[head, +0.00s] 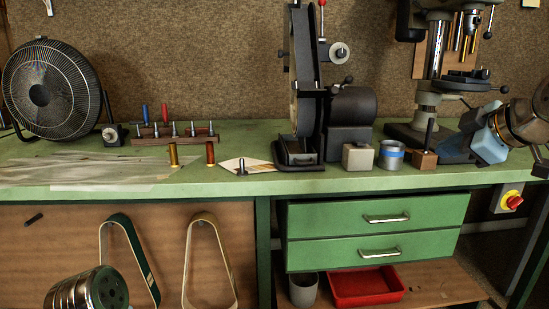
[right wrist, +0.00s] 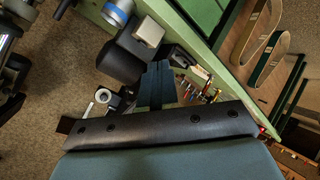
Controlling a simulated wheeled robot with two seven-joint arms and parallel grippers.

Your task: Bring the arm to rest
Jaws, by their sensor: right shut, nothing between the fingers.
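My right arm comes in from the right edge of the head view. Its blue-grey gripper (head: 452,151) points left and down, over or in front of the right end of the green bench. The dark fingers also show in the right wrist view (right wrist: 156,82); they are together with nothing between them. A small wooden block with a post (head: 425,159) appears just left of the fingertips; whether they touch is not clear.
The green workbench (head: 325,184) carries a belt grinder (head: 303,110), a pale block (head: 357,157), a blue-banded metal cup (head: 391,155) and a fan (head: 52,88). A drill press (head: 432,95) stands behind my right gripper. A red stop button (head: 514,202) sits below the bench.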

